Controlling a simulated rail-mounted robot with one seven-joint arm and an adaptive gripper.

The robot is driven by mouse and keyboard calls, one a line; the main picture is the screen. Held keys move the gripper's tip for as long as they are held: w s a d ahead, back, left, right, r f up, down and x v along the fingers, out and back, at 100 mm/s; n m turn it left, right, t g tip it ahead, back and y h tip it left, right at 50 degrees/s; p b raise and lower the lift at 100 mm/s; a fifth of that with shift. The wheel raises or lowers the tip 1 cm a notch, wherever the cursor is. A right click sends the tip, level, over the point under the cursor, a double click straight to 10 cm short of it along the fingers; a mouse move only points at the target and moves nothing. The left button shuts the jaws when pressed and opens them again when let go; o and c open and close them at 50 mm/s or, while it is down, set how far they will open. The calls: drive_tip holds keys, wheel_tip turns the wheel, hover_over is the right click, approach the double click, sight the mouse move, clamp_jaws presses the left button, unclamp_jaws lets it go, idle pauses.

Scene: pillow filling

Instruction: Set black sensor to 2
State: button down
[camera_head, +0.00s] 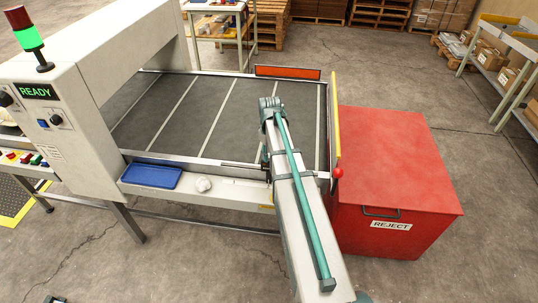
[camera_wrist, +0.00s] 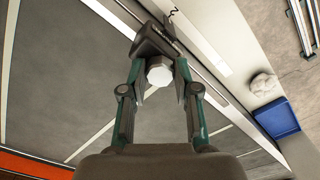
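In the wrist view a black block-shaped part (camera_wrist: 153,42), probably the black sensor, sits by the conveyor's side rail. A white six-sided knob (camera_wrist: 159,71) shows just below it. My gripper (camera_wrist: 159,88) is open, with one finger on each side of the knob. Small gaps seem to show beside the knob; whether a finger touches the black part I cannot tell. In the head view my arm covers the gripper and the black part; a thin dark rod (camera_head: 240,165) shows left of the arm.
The grey conveyor belt (camera_head: 185,110) has pale cross lines. On its front ledge are a blue tray (camera_head: 150,176) and a white crumpled lump (camera_head: 203,184). A red REJECT bin (camera_head: 400,170) stands right. The machine housing (camera_head: 75,110) at left shows READY and a green lamp.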

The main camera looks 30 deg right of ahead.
drive_tip(key=c, duration=0.8)
unclamp_jaws()
drive_tip(key=shift+c, duration=0.2)
drive_tip(key=shift+r, duration=0.1)
wheel_tip(320, 180, up, 12)
